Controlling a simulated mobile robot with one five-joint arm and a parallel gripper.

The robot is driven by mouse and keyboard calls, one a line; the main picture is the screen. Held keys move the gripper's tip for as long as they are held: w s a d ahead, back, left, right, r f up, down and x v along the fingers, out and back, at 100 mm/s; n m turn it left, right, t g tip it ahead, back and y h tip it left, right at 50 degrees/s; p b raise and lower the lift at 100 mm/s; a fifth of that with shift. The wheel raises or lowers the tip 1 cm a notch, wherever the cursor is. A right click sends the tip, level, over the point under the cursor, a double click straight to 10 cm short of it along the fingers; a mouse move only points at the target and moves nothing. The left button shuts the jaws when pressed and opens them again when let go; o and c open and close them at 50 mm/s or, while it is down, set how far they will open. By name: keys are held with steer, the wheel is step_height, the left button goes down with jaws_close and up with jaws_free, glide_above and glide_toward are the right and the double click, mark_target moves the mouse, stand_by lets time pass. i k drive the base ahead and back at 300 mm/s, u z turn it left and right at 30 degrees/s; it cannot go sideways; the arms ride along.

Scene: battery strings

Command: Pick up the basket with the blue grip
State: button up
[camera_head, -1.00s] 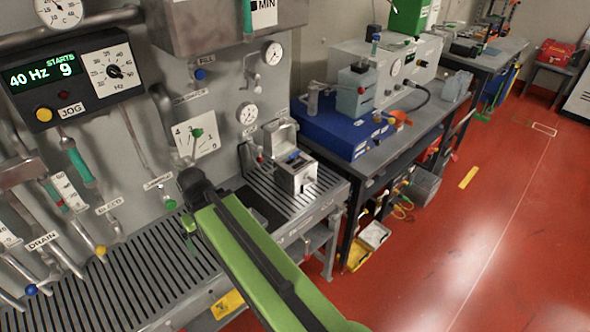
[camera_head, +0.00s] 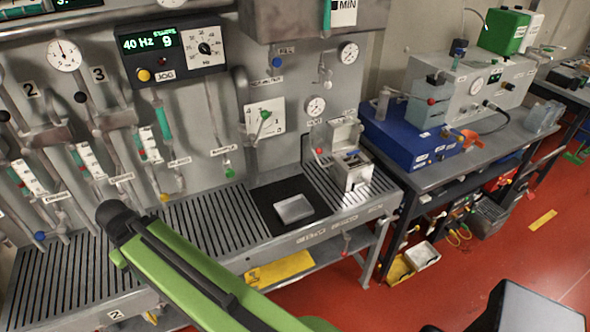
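No basket with a blue grip can be made out for certain. A small blue part (camera_head: 352,154) shows in the opening of a grey lidded box (camera_head: 350,172) on the right part of the slatted bench; I cannot tell whether it is a grip. My green arm reaches from the bottom edge over the front of the bench and ends in a dark joint at the left. My gripper's fingers do not show, so what they hold is hidden.
A shallow grey tray (camera_head: 294,209) lies on a black mat (camera_head: 264,194) on the slatted bench (camera_head: 190,222). Valves and levers line the wall panel behind. A blue box (camera_head: 408,138) stands on the table to the right.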

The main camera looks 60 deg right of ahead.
mark_target(352, 160)
steer(key=u, duration=2)
steer(key=k, duration=2.7)
steer(key=z, duration=0.6)
steer(key=i, duration=1)
steer(key=z, duration=0.05)
